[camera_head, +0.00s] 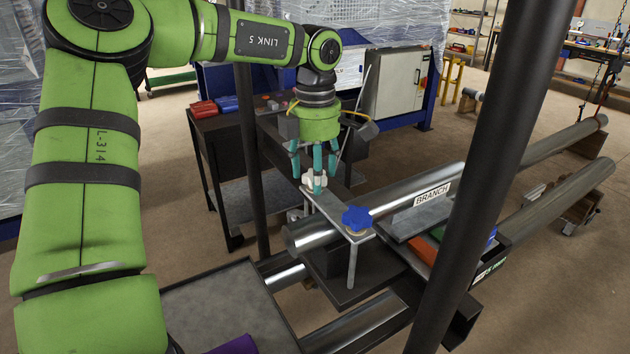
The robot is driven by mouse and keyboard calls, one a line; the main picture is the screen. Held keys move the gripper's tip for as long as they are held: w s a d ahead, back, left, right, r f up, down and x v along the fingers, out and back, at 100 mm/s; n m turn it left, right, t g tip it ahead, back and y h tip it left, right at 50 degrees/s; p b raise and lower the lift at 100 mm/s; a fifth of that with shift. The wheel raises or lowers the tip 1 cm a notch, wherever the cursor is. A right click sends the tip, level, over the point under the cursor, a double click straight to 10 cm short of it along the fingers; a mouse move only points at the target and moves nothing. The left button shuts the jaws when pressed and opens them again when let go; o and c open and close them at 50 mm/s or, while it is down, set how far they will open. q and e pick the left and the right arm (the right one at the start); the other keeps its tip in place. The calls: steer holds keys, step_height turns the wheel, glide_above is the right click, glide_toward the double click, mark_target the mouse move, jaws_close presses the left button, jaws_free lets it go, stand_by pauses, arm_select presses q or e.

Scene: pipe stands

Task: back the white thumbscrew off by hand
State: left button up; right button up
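The white thumbscrew (309,181) sits at the far left end of a flat metal clamp bar (335,207) that lies across a thick steel pipe. My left gripper (315,180) points down over it, its teal fingers around the thumbscrew. The front finger hides part of the thumbscrew; I cannot tell whether the fingers touch it. A blue star-shaped knob (356,218) sits on a brass-coloured washer at the bar's near right end. My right gripper is not in view.
The pipe (420,188) marked BRANCH runs to the back right. A dark upright post (490,150) stands at right, and a thinner one (250,150) behind my arm. A grey tray (225,305) with something purple lies in front. A dark bench (215,125) holds red and blue items.

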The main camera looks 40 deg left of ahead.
arm_select(q)
step_height(320, 180, up, 6)
steer(key=p, duration=0.5)
steer(key=shift+r, duration=0.15)
step_height(320, 180, up, 12)
stand_by(0.6)
